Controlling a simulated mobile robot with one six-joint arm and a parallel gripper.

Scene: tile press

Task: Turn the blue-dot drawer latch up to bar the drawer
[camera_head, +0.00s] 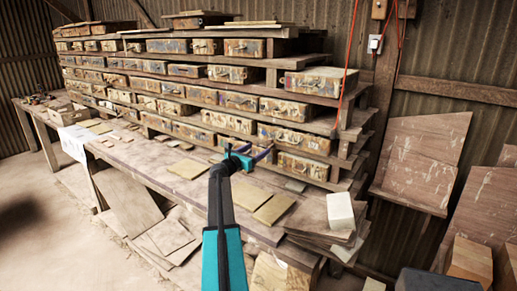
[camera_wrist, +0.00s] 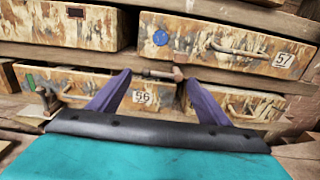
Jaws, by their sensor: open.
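The blue dot (camera_wrist: 160,38) is on the front of the drawer numbered 57 (camera_wrist: 225,45), near its left end, in the wrist view. Just below it, a small metal latch bar (camera_wrist: 160,74) lies roughly level, with a brownish block at its right end. My gripper (camera_wrist: 157,78) is open, its two purple fingers on either side of the bar. I cannot tell whether either finger touches it. In the head view my gripper (camera_head: 256,152) reaches the lower right drawers of the rack, and the latch is too small to make out.
Drawer 56 (camera_wrist: 140,97), with a green mark, lies behind my fingers. Wooden shelves run close above and below. In the head view, loose tiles (camera_head: 274,208) and a white block (camera_head: 340,211) lie on the bench. A red cord (camera_head: 347,65) hangs at the rack's right end.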

